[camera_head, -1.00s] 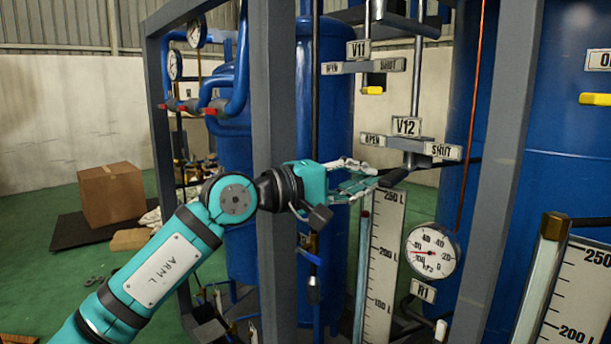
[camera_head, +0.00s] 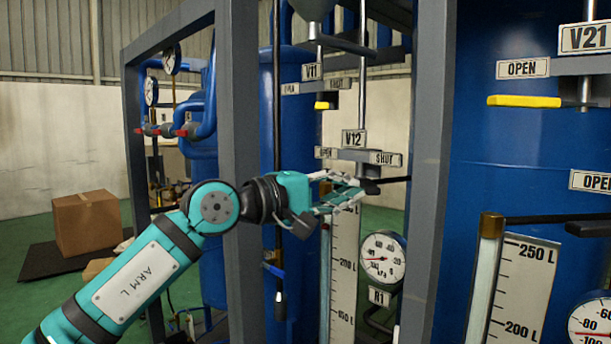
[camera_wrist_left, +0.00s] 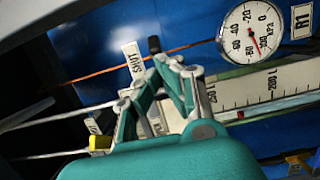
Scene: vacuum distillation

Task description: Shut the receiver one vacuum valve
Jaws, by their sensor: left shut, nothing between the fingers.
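Valve V12's label (camera_head: 353,138) sits above a bar with an OPEN plate at its left and a SHUT plate (camera_head: 385,158) at its right. A dark handle (camera_head: 370,187) shows below the SHUT side. My left gripper (camera_head: 351,190) is shut and empty, its fingertips beside this handle; contact cannot be told. In the left wrist view, the gripper (camera_wrist_left: 163,72) has the SHUT plate (camera_wrist_left: 133,58) and a black handle tip (camera_wrist_left: 154,45) just past its fingers. Valve V11 (camera_head: 311,71) is above, with a yellow handle (camera_head: 325,105). My right gripper is out of view.
A gauge (camera_head: 382,258) marked R1 and a level scale (camera_head: 343,275) are below the gripper. Grey frame posts (camera_head: 428,200) stand on both sides of the valves. Valve V21 with a yellow handle (camera_head: 523,101) is at right. A cardboard box (camera_head: 86,222) lies far left.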

